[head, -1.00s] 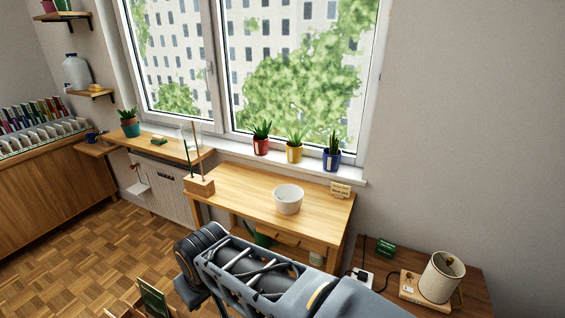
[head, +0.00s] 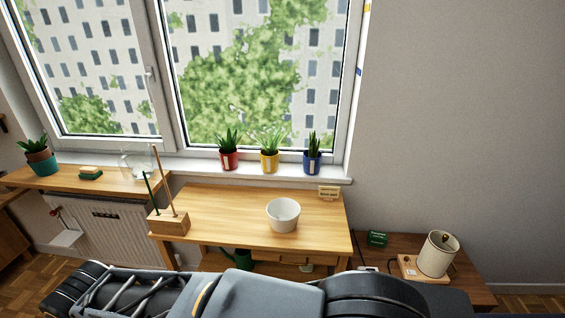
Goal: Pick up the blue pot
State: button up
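The blue pot (head: 312,162) stands upright on the windowsill, at the right end of a row of three potted plants. It has a pale label on its front and a dark green upright plant in it. A yellow pot (head: 269,161) and a red pot (head: 229,160) stand to its left. My arm lies across the bottom of the head view, well below and in front of the sill. The fingers of my gripper do not show, so its state is hidden.
A wooden table (head: 225,206) below the sill bears a white bowl (head: 284,214), a wooden block with sticks (head: 168,222) and a small sign (head: 328,192). A lamp (head: 438,254) stands on a low dark table at right. A teal pot (head: 42,163) is far left.

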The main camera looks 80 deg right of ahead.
aim_at(312, 163)
jog(key=i, duration=0.45)
jog(key=z, duration=2.45)
jog(key=i, duration=0.5)
jog(key=u, duration=0.05)
